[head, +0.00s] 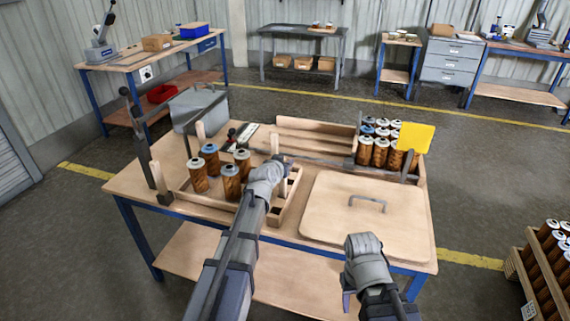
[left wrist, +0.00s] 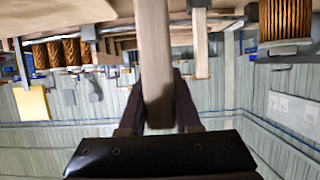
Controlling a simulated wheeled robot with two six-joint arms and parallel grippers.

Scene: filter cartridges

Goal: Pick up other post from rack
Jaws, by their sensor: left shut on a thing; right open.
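My left gripper (head: 280,163) is at the wooden rack (head: 262,226) on the workbench, over its right part. In the left wrist view, which is upside down, its dark fingers (left wrist: 157,112) are shut on a pale wooden post (left wrist: 155,50). The held post (head: 274,143) shows only as a short piece in the head view; the arm hides the rest. Another upright wooden post (head: 200,133) stands further left at the back, and a second post shows in the left wrist view (left wrist: 200,45). My right gripper (head: 348,292) is open and empty in front of the bench.
Several brown cartridges (head: 200,178) stand in the rack left of my arm. More cartridges (head: 380,150) stand in a crate at the back right beside a yellow card (head: 415,137). A wooden lid with a handle (head: 367,203) lies on the right. A cartridge crate (head: 530,280) stands far right.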

